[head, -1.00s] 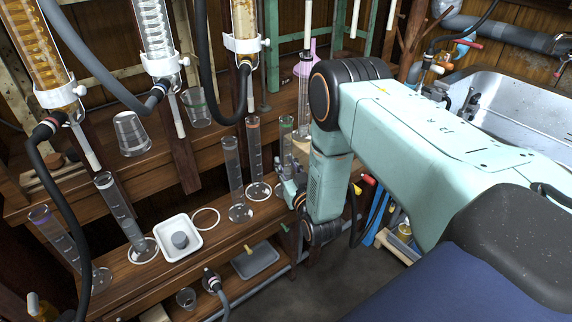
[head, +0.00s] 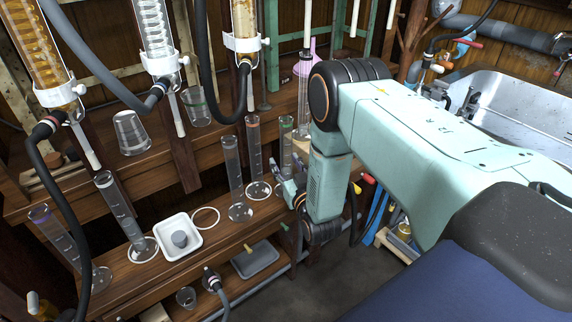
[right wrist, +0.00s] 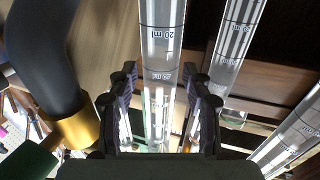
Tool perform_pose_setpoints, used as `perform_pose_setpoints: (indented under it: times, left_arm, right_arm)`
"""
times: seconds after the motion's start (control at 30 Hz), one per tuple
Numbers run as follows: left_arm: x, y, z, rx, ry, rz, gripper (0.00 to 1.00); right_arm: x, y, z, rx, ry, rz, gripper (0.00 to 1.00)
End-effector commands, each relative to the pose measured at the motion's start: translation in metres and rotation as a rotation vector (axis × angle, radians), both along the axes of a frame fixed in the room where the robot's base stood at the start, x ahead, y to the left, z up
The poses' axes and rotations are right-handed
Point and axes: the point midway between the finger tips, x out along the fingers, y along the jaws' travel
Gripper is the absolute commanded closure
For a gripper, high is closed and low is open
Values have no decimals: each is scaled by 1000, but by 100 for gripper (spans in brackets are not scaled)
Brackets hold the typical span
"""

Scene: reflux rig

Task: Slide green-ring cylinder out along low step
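The green-ring cylinder (head: 286,140) is a clear graduated glass with a green band near its top. It stands upright at the right end of the row on the low step (head: 213,255); its foot is hidden by my right gripper (head: 290,188). In the right wrist view a clear graduated cylinder (right wrist: 161,45) stands between the two fingers of my right gripper (right wrist: 160,95). The fingers look apart, one on each side, with narrow gaps beside the glass. My left gripper is not in view.
An orange-ring cylinder (head: 254,150) stands close left of it, with another clear cylinder (head: 232,170) beyond. A white tray (head: 179,237) and a white ring (head: 206,218) lie farther left. A taller wooden shelf (head: 155,160) rises behind. A dark hose (right wrist: 45,55) is near the right wrist.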

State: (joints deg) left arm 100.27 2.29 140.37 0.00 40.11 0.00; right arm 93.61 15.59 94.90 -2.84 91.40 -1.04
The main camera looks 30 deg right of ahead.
Motion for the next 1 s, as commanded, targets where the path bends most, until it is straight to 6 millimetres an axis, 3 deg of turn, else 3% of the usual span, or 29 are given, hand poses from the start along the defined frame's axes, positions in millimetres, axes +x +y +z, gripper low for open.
perform_pose_setpoints:
  times: [0.37,0.8,1.0]
  left_arm:
    - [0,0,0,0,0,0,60]
    - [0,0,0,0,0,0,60]
    - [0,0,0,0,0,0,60]
  right_arm:
    - [-3,1,-1,0,2,0,45]
    - [-61,14,-1,1,4,0,45]
    - [-76,17,0,0,1,0,45]
